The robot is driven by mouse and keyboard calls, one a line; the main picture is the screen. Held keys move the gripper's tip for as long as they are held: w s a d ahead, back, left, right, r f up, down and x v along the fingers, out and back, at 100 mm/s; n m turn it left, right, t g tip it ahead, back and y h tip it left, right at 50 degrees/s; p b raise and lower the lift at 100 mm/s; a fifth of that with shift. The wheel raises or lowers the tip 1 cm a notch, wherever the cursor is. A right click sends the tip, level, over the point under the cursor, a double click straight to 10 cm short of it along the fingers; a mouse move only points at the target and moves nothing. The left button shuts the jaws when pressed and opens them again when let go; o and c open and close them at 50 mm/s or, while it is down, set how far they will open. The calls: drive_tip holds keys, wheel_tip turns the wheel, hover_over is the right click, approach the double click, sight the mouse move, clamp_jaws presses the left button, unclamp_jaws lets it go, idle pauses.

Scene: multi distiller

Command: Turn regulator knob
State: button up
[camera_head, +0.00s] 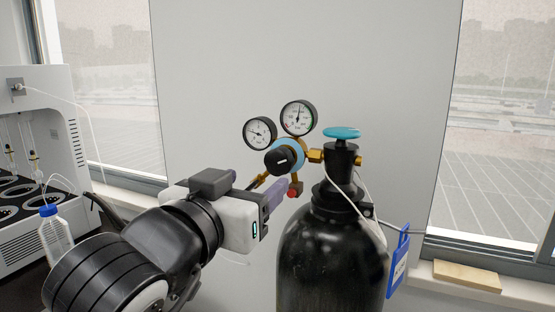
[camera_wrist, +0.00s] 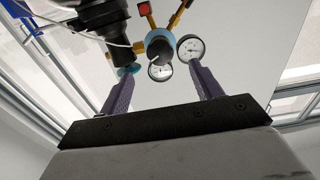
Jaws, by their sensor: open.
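The regulator knob (camera_head: 283,160) is black with a white mark and sits on the blue front of a brass regulator. Two round white gauges (camera_head: 298,117) stand above it. The regulator joins a black gas cylinder (camera_head: 330,262) with a teal valve handwheel (camera_head: 342,133). My gripper (camera_head: 267,184) is just left of and below the knob, with purple fingers. In the wrist view the fingers (camera_wrist: 160,82) are spread apart and empty. The knob (camera_wrist: 158,49) shows beyond the fingertips, between their lines, and looks apart from them. A gauge is close to the right fingertip in that view.
A white distiller machine (camera_head: 35,170) stands at the left, with a blue-capped bottle (camera_head: 54,232) in front. A blue tag (camera_head: 398,262) and thin hoses hang at the cylinder's right. A wooden block (camera_head: 466,276) lies on the right sill.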

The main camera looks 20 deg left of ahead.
sight(276, 166)
drive_tip(key=w+p, duration=0.2)
drive_tip(key=w, duration=0.6)
drive_tip(key=shift+w+d, duration=0.15)
drive_tip(key=shift+w, duration=0.15)
drive_tip(key=c, duration=1)
drive_tip(key=shift+o, duration=0.2)
